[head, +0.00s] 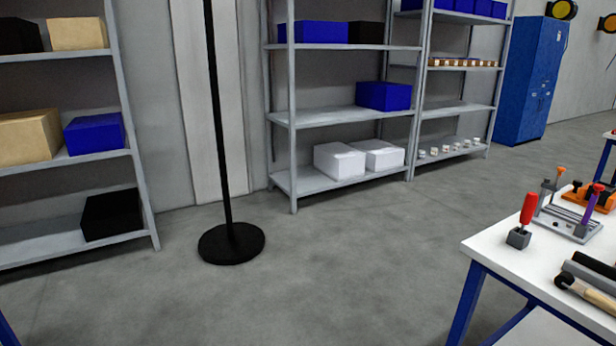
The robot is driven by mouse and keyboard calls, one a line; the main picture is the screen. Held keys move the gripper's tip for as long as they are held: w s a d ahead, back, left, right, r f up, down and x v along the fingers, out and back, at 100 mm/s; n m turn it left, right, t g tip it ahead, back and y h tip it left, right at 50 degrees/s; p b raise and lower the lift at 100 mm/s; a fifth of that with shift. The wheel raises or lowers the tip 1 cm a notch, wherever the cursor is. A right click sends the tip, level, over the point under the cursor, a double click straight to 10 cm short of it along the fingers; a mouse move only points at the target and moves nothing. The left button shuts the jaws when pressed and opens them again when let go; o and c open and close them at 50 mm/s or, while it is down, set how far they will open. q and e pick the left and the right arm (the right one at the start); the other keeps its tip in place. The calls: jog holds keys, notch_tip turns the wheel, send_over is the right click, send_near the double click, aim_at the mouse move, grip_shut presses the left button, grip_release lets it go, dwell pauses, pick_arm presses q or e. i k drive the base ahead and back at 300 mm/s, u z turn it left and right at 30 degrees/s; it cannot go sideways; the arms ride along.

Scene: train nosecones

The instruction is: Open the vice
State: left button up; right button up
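At the right edge of the head view a white-topped workbench (500,252) with blue legs carries several tools. A grey metal device with clamp-like parts (570,224) sits near its back edge; I cannot tell whether it is the vice. An orange device (590,198) stands just behind it, partly cut off by the frame. A red-handled tool (527,212) stands upright in a small dark block (518,238) near the bench's left corner. Neither of my grippers is in view.
Grey shelves (345,119) with boxes line the back wall. A black pole on a round base (231,243) stands on the floor at centre left. A blue cabinet (532,80) stands at the back right. The floor (350,270) left of the bench is clear.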

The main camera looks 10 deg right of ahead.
aim_at(576, 184)
jog(key=z, duration=0.1)
jog(key=i, duration=2.5)
jog(key=z, duration=0.65)
jog(key=i, duration=2.15)
jog(key=z, duration=2)
jog(key=i, duration=1.15)
jog(key=z, duration=1)
